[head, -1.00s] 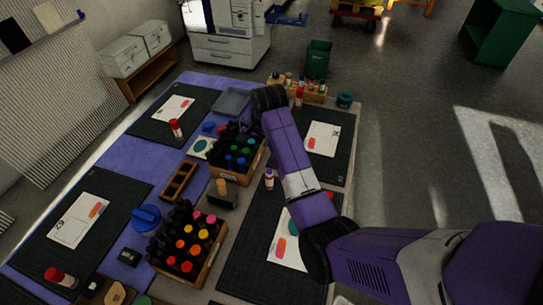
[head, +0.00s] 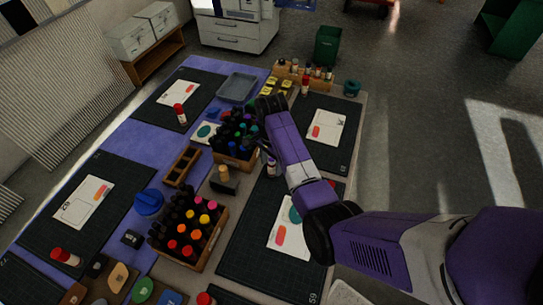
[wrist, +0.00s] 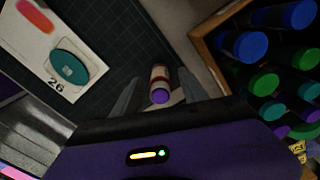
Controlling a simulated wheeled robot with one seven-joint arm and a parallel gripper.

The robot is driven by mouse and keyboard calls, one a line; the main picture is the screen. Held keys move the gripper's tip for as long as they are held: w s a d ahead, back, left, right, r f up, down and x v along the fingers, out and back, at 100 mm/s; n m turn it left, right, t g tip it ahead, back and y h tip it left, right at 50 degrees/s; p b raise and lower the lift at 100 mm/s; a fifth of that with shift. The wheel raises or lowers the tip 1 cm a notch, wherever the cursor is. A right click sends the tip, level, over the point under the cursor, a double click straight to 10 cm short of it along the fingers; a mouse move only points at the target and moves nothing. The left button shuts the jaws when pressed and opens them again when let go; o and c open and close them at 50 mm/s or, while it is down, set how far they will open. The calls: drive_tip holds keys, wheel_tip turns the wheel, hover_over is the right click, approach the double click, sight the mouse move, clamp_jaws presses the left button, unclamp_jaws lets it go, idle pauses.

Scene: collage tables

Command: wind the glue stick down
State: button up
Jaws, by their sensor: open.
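In the head view the glue stick (head: 271,169) shows just below the end of my arm. My gripper (wrist: 161,84) is open, with one finger on each side of the stick. I cannot tell whether the fingers touch it. In the head view my gripper (head: 266,148) is partly hidden by my wrist.
A wooden crate of markers (wrist: 208,52) stands close to the right in the wrist view. A second marker crate (head: 219,243) is nearer in the head view. A card with a teal oval (wrist: 30,45) lies on the mat. Red-capped glue sticks (head: 180,115) stand on other mats.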

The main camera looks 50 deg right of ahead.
drive_tip(key=shift+f, duration=0.6)
clamp_jaws()
